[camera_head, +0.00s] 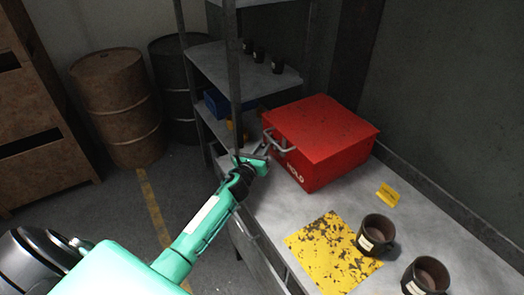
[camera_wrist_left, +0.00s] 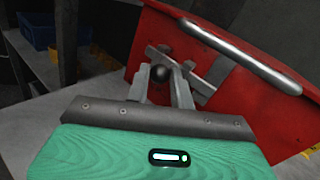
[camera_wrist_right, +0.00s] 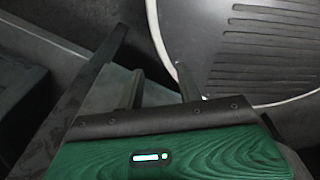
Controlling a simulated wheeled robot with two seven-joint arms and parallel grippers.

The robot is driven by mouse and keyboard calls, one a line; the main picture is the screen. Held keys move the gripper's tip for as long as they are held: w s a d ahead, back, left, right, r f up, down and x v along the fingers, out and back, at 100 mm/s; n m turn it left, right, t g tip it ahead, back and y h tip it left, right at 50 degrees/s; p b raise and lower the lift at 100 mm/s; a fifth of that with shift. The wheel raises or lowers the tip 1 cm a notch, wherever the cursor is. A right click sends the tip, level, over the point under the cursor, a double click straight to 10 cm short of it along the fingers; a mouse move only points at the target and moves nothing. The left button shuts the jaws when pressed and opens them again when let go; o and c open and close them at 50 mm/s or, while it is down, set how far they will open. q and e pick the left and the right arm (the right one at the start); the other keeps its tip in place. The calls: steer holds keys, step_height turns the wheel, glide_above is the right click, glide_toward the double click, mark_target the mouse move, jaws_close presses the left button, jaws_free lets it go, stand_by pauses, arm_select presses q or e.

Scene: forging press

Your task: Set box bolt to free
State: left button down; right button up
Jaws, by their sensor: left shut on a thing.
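The red box (camera_head: 325,132) stands on the grey workbench, with white lettering on its front. Its silver bar handle (camera_wrist_left: 240,52) crosses the box face in the left wrist view. A grey metal bolt bar (camera_wrist_left: 203,87) with a dark round knob (camera_wrist_left: 161,72) is on the same face. My left gripper (camera_head: 264,152) is at the box's left side. In the left wrist view its fingers (camera_wrist_left: 161,80) are closed around the knob. The bolt is partly hidden behind the fingers. My right gripper (camera_wrist_right: 162,88) has its fingers apart with nothing between them.
A yellow worn plate (camera_head: 328,252), two dark cups (camera_head: 376,235) and a small yellow tag (camera_head: 388,194) are on the bench (camera_head: 285,215). A shelf (camera_head: 240,75) with small dark cups stands behind. Rusty (camera_head: 118,105) and black barrels are at left. A ribbed round surface (camera_wrist_right: 265,45) is near my right gripper.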

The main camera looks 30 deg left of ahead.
arm_select(q)
steer(key=w+a, duration=0.1)
steer(key=a, duration=0.2)
steer(key=shift+w+b, duration=0.35)
steer(key=shift+b, duration=0.05)
steer(key=shift+r, duration=0.1)
steer(key=c, duration=1.4)
jaws_free()
steer(key=shift+o, duration=1)
steer(key=shift+a, duration=0.1)
